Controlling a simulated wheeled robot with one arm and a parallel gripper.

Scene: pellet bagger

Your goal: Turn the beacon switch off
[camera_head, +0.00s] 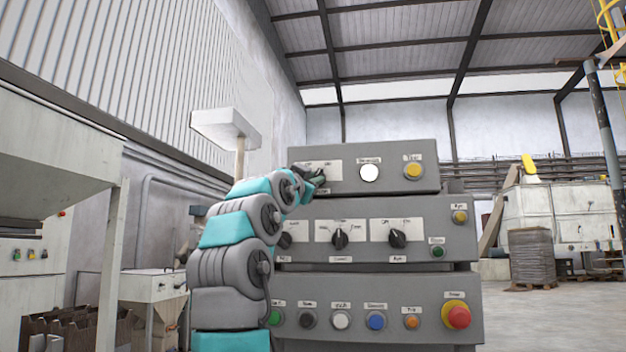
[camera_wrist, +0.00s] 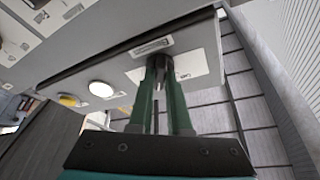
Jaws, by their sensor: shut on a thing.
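The control panel is a stack of grey boxes. On the left of the top box (camera_head: 400,150) is a switch on a white plate (camera_head: 331,164); the plate also shows in the wrist view (camera_wrist: 196,65). Its label is too small to read, so I cannot confirm that it is the beacon switch. My gripper (camera_head: 318,179) is at this plate. In the wrist view my gripper's two green fingers (camera_wrist: 160,64) come together on the switch knob and are shut on it. The fingers hide the knob, so its setting cannot be told.
Right of the plate are a white round lamp (camera_head: 369,172) and a yellow button (camera_head: 413,170). Below are black rotary knobs (camera_head: 340,239), a row of coloured buttons and a red emergency-type button (camera_head: 456,315). A grey hopper (camera_head: 60,150) stands at the left.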

